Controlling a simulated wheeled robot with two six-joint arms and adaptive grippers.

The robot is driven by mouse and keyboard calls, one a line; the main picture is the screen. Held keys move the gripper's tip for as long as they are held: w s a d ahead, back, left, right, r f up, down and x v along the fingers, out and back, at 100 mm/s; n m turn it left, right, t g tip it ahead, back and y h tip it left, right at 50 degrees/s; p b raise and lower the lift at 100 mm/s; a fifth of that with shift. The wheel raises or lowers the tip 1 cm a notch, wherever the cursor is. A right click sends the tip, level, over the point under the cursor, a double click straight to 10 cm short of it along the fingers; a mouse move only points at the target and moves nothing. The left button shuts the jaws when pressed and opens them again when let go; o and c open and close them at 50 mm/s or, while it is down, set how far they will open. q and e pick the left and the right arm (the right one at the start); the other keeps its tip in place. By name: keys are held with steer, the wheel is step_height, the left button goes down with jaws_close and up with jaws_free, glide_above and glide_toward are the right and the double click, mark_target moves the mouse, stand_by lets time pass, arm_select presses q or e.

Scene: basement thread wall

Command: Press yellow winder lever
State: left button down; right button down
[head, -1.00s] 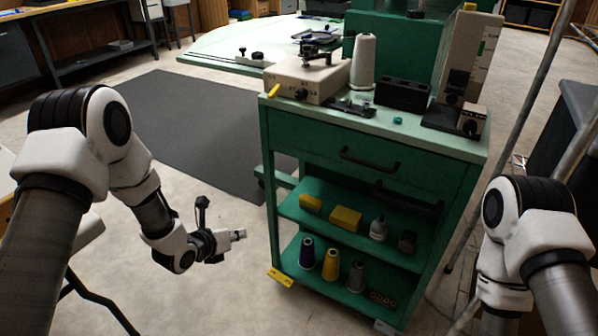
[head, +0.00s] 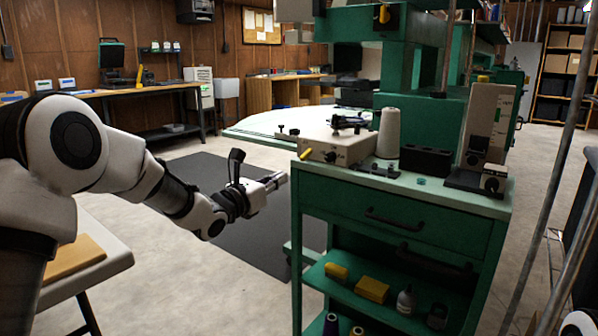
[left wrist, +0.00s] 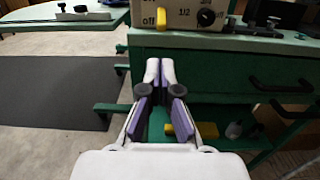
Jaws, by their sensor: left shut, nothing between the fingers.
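The yellow winder lever (head: 306,153) sticks out from the front left of a cream winder box (head: 335,147) on top of a green cart. In the left wrist view the lever (left wrist: 161,18) is near the top edge, beside a black knob (left wrist: 206,17) and a "1/2" label. My left gripper (head: 279,180) is to the left of the cart, below and apart from the lever. In the left wrist view its fingers (left wrist: 160,70) are shut with nothing between them, pointing toward the cart front. My right gripper is out of view.
The green cart (head: 390,212) has drawers and shelves with yellow blocks and bottles. A white thread cone (head: 388,133), a black block (head: 426,161) and a gauge stand (head: 487,125) stand on its top. Metal poles rise at the right. Floor left of the cart is open.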

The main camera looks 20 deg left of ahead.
mark_target(306, 164)
arm_select(q)
steer(key=b+x, duration=0.1)
steer(key=x, duration=0.7)
steer(key=shift+w+f, duration=0.1)
